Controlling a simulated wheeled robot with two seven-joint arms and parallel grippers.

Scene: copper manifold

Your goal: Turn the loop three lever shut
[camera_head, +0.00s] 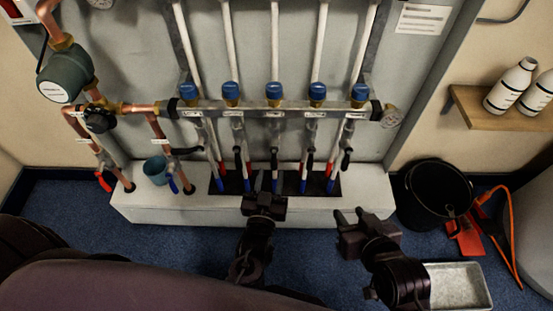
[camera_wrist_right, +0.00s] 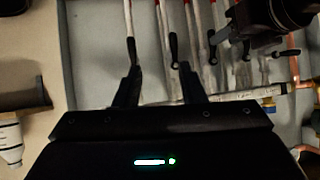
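The manifold bar (camera_head: 290,108) carries five blue-capped loops. The middle loop's black lever (camera_head: 274,158), the third from either side, points down along its pipe. Labels are too small to read. My left gripper (camera_head: 266,182) is just below this lever, with its two fingers pointing up and a narrow gap between them; I cannot tell whether it touches the lever. It also shows at the top right of the right wrist view (camera_wrist_right: 280,15). My right gripper (camera_head: 350,218) is open and empty, lower right of the manifold; its spread fingers show in the right wrist view (camera_wrist_right: 158,88).
The leftmost lever (camera_head: 187,150) lies sideways; the neighbouring levers (camera_head: 238,158) (camera_head: 308,160) (camera_head: 346,160) hang down close by. Copper pipes and a green pump (camera_head: 65,73) are at left. A blue cup (camera_head: 156,170) stands on the white plinth (camera_head: 350,205). A black bucket (camera_head: 437,195) and metal tray (camera_head: 457,287) are at right.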

